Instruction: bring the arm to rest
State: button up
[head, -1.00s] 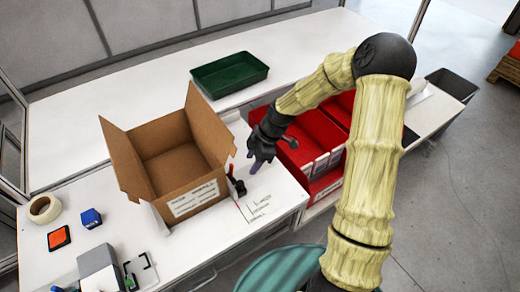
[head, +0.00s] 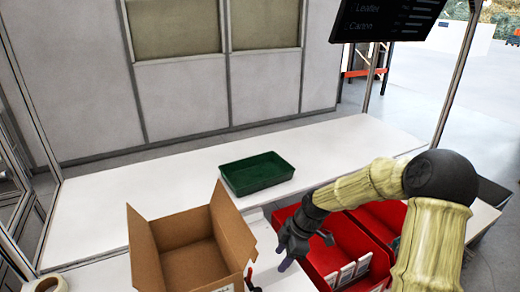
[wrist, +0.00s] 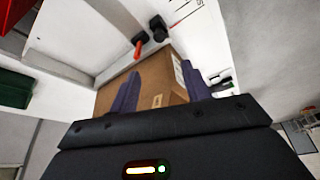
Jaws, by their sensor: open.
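My gripper (head: 284,262) hangs at the end of my arm, to the right of the open cardboard box in the head view. In the wrist view my gripper (wrist: 160,95) shows two purple fingers set well apart, with nothing between them that they touch. The cardboard box (wrist: 165,80) lies beyond the fingers there. My arm (head: 375,187) reaches in from the right, bent at a black elbow joint.
The cardboard box (head: 192,250) stands open on the white bench. A green tray (head: 257,174) is empty on the back table. Red bins (head: 360,236) lie under and beside my forearm. A tape roll (head: 50,284) is at lower left. A screen (head: 390,20) hangs upper right.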

jog(key=s+d+r+m+t+h, duration=0.1)
jog(key=s+d+r+m+h, duration=0.1)
jog(key=s+m, duration=0.5)
jog(key=s+d+r+m+t+h, duration=0.1)
jog(key=s+d+r+m, duration=0.3)
jog(key=s+m, duration=0.4)
jog(key=r+m+h, duration=0.1)
jog(key=m, duration=0.2)
jog(key=shift+s+t, duration=0.25)
jog(key=shift+t, duration=0.05)
jog(key=shift+c, duration=1.3)
jog(key=shift+f, duration=0.1)
